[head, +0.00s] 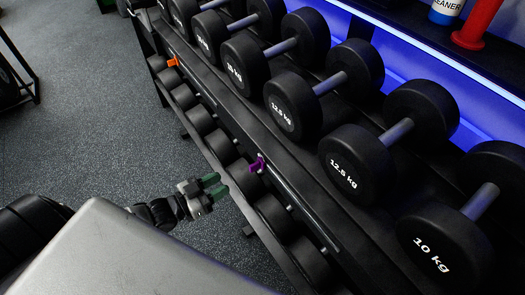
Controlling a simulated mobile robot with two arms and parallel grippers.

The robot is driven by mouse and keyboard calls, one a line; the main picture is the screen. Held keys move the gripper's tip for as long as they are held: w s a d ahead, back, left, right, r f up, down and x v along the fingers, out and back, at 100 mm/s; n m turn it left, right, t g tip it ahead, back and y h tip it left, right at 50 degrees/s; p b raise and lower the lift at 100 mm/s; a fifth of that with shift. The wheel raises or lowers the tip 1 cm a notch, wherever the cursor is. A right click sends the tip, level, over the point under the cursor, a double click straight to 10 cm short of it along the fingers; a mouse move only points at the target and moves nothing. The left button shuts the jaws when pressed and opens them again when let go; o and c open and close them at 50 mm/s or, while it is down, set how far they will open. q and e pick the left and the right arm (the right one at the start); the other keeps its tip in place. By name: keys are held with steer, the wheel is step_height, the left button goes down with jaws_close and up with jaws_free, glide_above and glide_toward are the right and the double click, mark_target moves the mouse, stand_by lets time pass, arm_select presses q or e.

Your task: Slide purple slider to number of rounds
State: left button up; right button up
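The purple slider (257,164) is a small tab on a dark rail (290,200) along the front of the dumbbell rack. It sits partway along the rail. My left gripper (214,188) has green fingertips and is to the left of the purple slider and a little lower in the head view, with a gap between them. Its two fingers are apart, with nothing between them. An orange slider (172,62) shows farther up the same rack front. I cannot read any round numbers on the rail. My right gripper is not in view.
Large black dumbbells (295,103) marked with weights fill the upper shelf. More round dumbbell ends (220,145) fill the lower shelf. A red object (478,22) and a cleaner bottle (445,10) stand at the top right. The grey speckled floor (100,110) left of the rack is free.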

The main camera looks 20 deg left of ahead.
mark_target(250, 169)
arm_select(q)
steer(key=x, duration=1)
steer(key=shift+w+d+r+b, duration=0.15)
steer(key=shift+d+b, duration=0.1)
steer(key=shift+b, duration=0.15)
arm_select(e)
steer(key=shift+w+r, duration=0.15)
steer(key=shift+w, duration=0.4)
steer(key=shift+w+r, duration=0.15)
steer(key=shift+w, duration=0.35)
arm_select(q)
steer(key=shift+c, duration=0.4)
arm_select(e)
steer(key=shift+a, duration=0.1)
arm_select(q)
jaws_close()
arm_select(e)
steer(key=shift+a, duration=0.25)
